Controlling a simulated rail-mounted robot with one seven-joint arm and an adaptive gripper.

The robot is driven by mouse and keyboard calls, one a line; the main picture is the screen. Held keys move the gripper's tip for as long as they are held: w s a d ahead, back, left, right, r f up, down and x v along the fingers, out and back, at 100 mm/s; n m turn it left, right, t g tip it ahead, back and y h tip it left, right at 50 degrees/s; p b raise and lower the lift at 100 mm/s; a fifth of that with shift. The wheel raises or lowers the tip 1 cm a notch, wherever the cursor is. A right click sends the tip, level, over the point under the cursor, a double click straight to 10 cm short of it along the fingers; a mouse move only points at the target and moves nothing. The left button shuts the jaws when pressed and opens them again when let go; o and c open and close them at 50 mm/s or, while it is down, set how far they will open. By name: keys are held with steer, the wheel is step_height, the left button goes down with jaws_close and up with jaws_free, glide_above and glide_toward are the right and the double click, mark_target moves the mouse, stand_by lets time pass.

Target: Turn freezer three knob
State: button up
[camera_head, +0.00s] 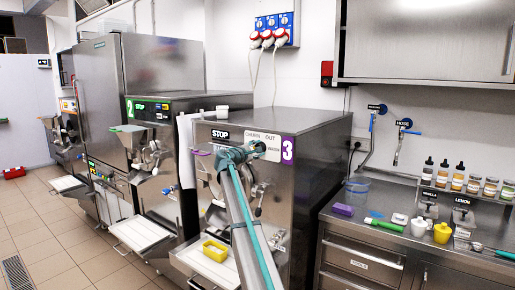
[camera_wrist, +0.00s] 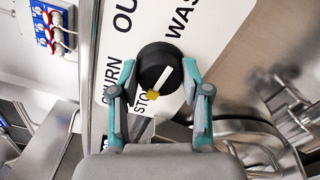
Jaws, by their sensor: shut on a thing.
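Freezer three (camera_head: 315,140) is a steel cabinet with a purple 3 label and a white control panel (camera_head: 262,142). Its black round knob (camera_wrist: 160,68) has a white pointer line with a yellow tip, near the partly covered STOP lettering in the wrist view. CHURN, OUT and WASH lettering surrounds it. My gripper (camera_wrist: 158,72) is shut on the knob, with one teal-and-grey finger on each side. In the head view my gripper (camera_head: 238,155) is at the panel and hides the knob.
Freezer two (camera_head: 165,108) stands close on the left. A yellow container (camera_head: 215,250) sits on freezer three's front tray. Steel spout parts lie close beside the panel in the wrist view. A counter (camera_head: 400,235) with bottles, cups and a purple sponge is on the right.

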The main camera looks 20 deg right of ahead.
steer(key=shift+n, duration=0.6)
steer(key=o, duration=1.1)
steer(key=shift+o, duration=0.2)
steer(key=shift+s+a, duration=0.1)
steer(key=v, duration=1.1)
steer(key=shift+s+a, duration=0.2)
steer(key=shift+a, duration=0.15)
